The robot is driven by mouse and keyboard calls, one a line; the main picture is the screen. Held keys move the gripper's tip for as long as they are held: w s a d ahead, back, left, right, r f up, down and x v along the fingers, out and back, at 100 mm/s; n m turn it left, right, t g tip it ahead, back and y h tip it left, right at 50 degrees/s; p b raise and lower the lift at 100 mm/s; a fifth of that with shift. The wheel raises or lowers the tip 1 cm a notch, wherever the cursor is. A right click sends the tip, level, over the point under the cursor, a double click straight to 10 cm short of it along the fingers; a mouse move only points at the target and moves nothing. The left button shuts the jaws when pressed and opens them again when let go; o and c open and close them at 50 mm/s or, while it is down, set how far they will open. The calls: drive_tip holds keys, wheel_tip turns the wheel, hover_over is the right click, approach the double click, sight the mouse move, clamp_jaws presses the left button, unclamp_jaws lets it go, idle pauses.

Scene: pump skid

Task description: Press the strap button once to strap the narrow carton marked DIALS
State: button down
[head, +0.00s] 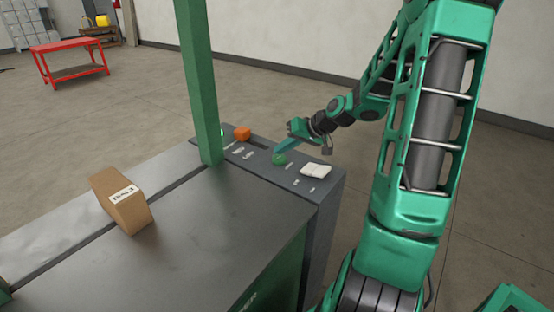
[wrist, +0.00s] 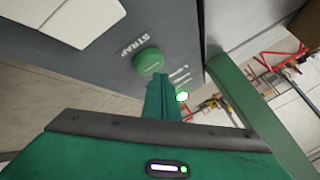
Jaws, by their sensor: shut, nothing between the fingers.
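The green round strap button (head: 279,159) sits on the dark control panel at the machine's right end. In the wrist view the button (wrist: 148,61) lies beside the word STRAP. My gripper (head: 281,151) is shut and empty, pointing down at the button from above. In the wrist view its fingertips (wrist: 160,78) are close to the button's edge; I cannot tell whether they touch it. The narrow brown carton (head: 128,213) stands on the machine top, over the dark slot line. It has a white label with dark print, too small to read surely.
A green post (head: 198,80) rises from the machine. A green lamp (wrist: 182,97) is lit. A red table (head: 70,58) stands far left.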

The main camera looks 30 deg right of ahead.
sight(282, 159)
drive_tip(key=shift+r, duration=0.2)
drive_tip(key=shift+r, duration=2.5)
drive_tip(key=shift+s+a+f, duration=0.1)
drive_tip(key=shift+s+f, duration=0.05)
drive_tip(key=shift+s, duration=0.05)
drive_tip(key=s+a+m+g+h, duration=0.1)
drive_tip(key=s+g, duration=0.3)
drive_tip(key=s, duration=1.3)
drive_tip(key=s+a+r+m+g+h, duration=0.1)
drive_tip(key=s+a+g, duration=0.3)
drive_tip(key=s, duration=1.3)
drive_tip(key=shift+s+a+m+h, duration=0.25)
drive_tip(key=shift+s+m+h, duration=0.1)
drive_tip(key=shift+h, duration=0.55)
drive_tip(key=shift+r, duration=0.1)
